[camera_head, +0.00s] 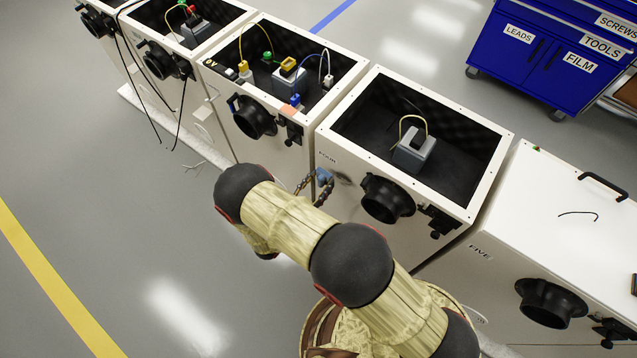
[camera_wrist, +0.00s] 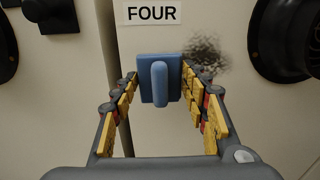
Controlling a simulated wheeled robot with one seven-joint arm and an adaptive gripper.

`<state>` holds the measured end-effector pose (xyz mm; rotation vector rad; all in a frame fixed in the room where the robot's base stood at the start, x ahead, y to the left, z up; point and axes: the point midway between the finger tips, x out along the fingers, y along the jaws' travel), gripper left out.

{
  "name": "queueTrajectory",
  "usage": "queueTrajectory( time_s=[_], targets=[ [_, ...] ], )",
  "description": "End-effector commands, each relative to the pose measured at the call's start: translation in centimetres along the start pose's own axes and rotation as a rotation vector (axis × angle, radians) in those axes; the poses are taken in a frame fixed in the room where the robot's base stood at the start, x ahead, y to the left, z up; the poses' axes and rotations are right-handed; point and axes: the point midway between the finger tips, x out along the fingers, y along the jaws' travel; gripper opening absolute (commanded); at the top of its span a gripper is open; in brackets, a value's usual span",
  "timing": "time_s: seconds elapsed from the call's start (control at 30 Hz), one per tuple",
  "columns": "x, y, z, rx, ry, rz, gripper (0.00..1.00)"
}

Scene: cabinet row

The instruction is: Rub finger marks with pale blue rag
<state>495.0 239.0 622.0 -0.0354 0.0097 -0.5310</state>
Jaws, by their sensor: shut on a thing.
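The pale blue rag (camera_wrist: 160,82) looks like a flat blue square with a raised grip, and my gripper (camera_wrist: 160,88) is shut on it. In the head view the rag (camera_head: 324,177) shows at the front of cabinet four (camera_head: 352,168), with my gripper (camera_head: 312,188) partly hidden behind my arm. The finger marks (camera_wrist: 205,58) are a dark grey smudge on the cabinet's pale front, just right of the rag and below right of the FOUR label (camera_wrist: 151,13). They also show faintly in the head view (camera_head: 343,179). I cannot tell whether the rag touches the panel.
A black round port (camera_head: 387,199) sticks out right of the marks; it also shows in the wrist view (camera_wrist: 284,38). Cabinet three (camera_head: 262,128) stands to the left, cabinet five (camera_head: 545,235) to the right. A blue tool cabinet (camera_head: 535,50) stands behind. Floor at left is clear.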

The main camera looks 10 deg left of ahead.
Motion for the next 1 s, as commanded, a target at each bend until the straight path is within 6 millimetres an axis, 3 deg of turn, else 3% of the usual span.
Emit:
queueTrajectory(
  time_s=[1.0],
  targets=[
    [1.2,0.0,0.0,0.001,0.000,-0.001,0.24]
  ],
)
